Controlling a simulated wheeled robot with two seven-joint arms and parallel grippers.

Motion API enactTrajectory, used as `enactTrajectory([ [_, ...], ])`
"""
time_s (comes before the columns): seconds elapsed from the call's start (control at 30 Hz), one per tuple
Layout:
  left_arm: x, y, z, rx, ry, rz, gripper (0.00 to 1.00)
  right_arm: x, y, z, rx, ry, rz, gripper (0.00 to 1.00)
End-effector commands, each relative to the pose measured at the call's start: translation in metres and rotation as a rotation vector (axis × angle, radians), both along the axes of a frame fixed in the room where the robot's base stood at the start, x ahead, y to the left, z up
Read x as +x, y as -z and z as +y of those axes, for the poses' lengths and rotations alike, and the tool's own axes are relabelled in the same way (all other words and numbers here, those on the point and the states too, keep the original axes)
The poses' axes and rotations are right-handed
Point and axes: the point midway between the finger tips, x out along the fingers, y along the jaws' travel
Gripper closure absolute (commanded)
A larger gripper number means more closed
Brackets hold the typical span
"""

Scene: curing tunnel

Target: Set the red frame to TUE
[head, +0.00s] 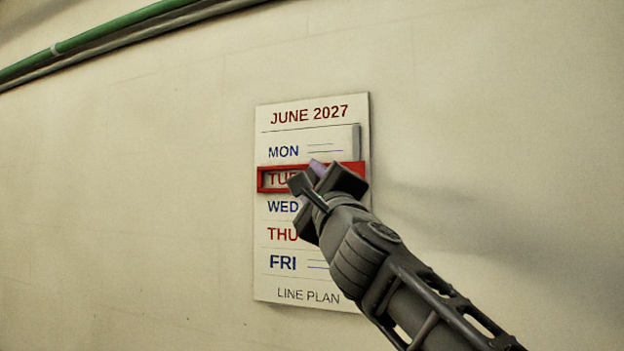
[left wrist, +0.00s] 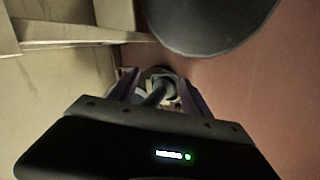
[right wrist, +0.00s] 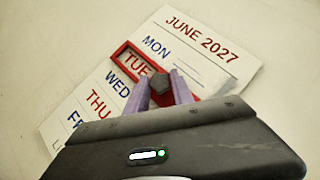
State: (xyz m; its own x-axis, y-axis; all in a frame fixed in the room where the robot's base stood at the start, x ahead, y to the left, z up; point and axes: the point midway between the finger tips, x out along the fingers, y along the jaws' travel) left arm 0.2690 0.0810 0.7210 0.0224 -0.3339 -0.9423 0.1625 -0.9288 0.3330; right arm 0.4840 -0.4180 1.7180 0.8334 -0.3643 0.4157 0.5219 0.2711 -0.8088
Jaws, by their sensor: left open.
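The calendar board (head: 312,296) hangs on the wall, headed JUNE 2027, with rows MON to FRI. The red frame (head: 263,180) is around the TUE row; the word TUE also shows inside the red frame in the right wrist view (right wrist: 118,51). My right gripper (head: 318,169) is at the frame's right part and covers some of it in the head view. In the right wrist view its fingers (right wrist: 160,82) are closed on both sides of a dark grip piece on the frame. My left gripper (left wrist: 158,85) is open, away from the board.
A green pipe (head: 110,35) runs along the wall at the upper left. A grey upright strip (head: 357,140) stands at the board's right edge beside MON. The wall around the board is clear. A reddish floor (left wrist: 275,90) shows in the left wrist view.

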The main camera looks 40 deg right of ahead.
Motion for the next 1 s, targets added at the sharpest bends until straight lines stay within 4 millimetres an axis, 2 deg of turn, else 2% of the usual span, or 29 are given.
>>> enactTrajectory([
  [0.03,0.0,0.0,0.0,0.0,0.0,0.0,0.44,0.0,0.0,0.0,0.0,0.0,0.0,0.67],
  [0.23,0.0,0.0,0.0,0.0,0.0,0.0,0.44,0.0,0.0,0.0,0.0,0.0,0.0,0.5],
  [0.57,0.0,0.002,0.0,0.0,0.0,-0.001,0.44,-0.003,0.002,0.001,-0.001,0.0,0.0,0.5],
  [0.77,0.001,0.011,-0.001,-0.002,0.0,-0.005,0.44,-0.022,0.013,0.009,-0.001,0.001,-0.001,0.5],
  [1.0,0.001,0.021,-0.003,-0.006,0.001,-0.01,0.44,-0.055,0.028,0.024,-0.001,0.0,-0.002,0.5],
])
